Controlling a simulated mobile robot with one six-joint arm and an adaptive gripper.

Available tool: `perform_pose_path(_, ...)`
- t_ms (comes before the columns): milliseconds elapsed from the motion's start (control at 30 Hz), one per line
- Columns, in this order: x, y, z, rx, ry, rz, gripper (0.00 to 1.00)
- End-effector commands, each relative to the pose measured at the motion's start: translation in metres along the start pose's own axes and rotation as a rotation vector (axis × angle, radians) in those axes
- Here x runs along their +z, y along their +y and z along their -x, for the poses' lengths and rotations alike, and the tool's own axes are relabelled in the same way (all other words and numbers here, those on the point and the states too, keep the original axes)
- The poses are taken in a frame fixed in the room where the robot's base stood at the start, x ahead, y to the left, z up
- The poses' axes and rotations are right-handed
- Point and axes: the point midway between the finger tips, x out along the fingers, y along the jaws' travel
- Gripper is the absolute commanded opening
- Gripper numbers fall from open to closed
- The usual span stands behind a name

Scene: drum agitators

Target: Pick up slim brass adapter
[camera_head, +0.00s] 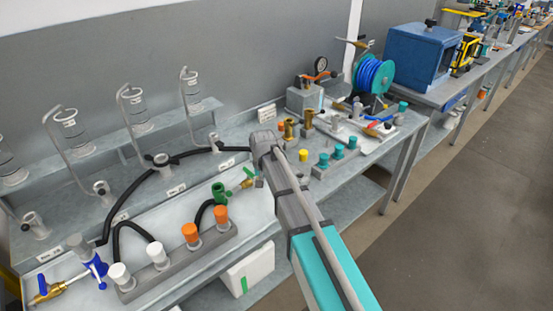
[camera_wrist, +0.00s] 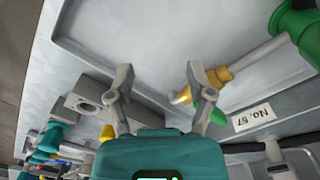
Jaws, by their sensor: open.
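Two upright brass fittings (camera_head: 288,130) (camera_head: 307,122) stand close together on the bench, right of my arm in the head view; I cannot tell surely which is the slim adapter. A horizontal brass fitting (camera_head: 247,182) lies by the green valve (camera_head: 219,191), just left of my arm. In the wrist view a brass piece (camera_wrist: 217,75) on a pale rod runs to the green valve body (camera_wrist: 300,30), with a brass tip (camera_wrist: 182,97) beside the right finger. Contact with the brass tip cannot be told.
A grey block with a round hole (camera_wrist: 90,106) lies by the left finger. A yellow cap (camera_head: 303,155) and teal caps (camera_head: 337,151) stand right of my arm. Orange caps (camera_head: 190,233) and black hoses (camera_head: 130,190) are left. The tray floor (camera_wrist: 130,35) is bare.

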Motion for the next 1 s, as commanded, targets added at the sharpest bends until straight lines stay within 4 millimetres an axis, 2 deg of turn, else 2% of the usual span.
perform_pose_path(167, 0.033, 0.052, 0.0, 0.0, 0.0, 0.004, 0.69)
perform_pose_path(400, 0.095, 0.138, 0.0, 0.001, 0.0, 0.021, 0.69)
perform_pose_path(600, 0.145, 0.19, 0.0, 0.001, 0.0, 0.036, 0.69)
perform_pose_path(800, 0.171, 0.214, 0.0, 0.001, 0.0, 0.048, 0.69)
perform_pose_path(1000, 0.173, 0.217, 0.0, 0.001, -0.001, 0.051, 0.69)
